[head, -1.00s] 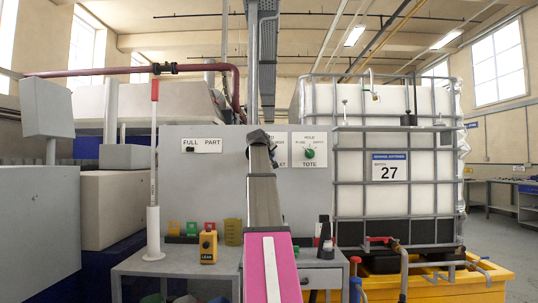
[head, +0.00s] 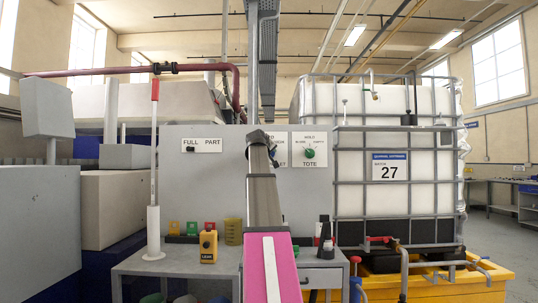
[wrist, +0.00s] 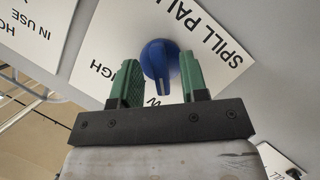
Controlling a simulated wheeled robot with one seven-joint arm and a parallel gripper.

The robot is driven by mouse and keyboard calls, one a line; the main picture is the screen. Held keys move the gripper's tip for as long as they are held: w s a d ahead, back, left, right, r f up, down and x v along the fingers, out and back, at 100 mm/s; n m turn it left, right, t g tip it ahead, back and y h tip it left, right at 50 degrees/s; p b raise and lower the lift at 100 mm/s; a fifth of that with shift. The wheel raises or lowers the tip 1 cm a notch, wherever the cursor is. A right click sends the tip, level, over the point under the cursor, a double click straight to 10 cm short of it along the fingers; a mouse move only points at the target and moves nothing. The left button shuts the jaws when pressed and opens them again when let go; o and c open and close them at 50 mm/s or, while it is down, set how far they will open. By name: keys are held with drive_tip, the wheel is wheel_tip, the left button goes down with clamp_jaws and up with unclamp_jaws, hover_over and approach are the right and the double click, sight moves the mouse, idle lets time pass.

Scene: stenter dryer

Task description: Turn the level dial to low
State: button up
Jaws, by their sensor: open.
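The blue level dial (wrist: 160,62) is on a white label plate (wrist: 215,40) in the wrist view, which shows the panel turned nearly upside down. The plate reads "SPILL PALLET", partly cut off, with "HIGH" to the left of the dial. A "W" shows below the dial; the rest of that word is hidden by my gripper. The dial's white pointer mark faces down in the picture, close to the "W". My gripper (wrist: 159,58) is open, with one green finger on each side of the dial. I cannot tell whether they touch it.
A green TOTE dial (head: 309,153) is right of my arm on the grey panel, and a FULL/PART switch (head: 190,149) is at left. Below, a grey bench (head: 180,262) holds a yellow device (head: 208,246). A caged tote (head: 395,190) stands at right.

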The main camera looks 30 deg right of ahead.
drive_tip(key=v, duration=1)
drive_tip(key=shift+s+a, duration=0.25)
drive_tip(key=shift+a, duration=0.1)
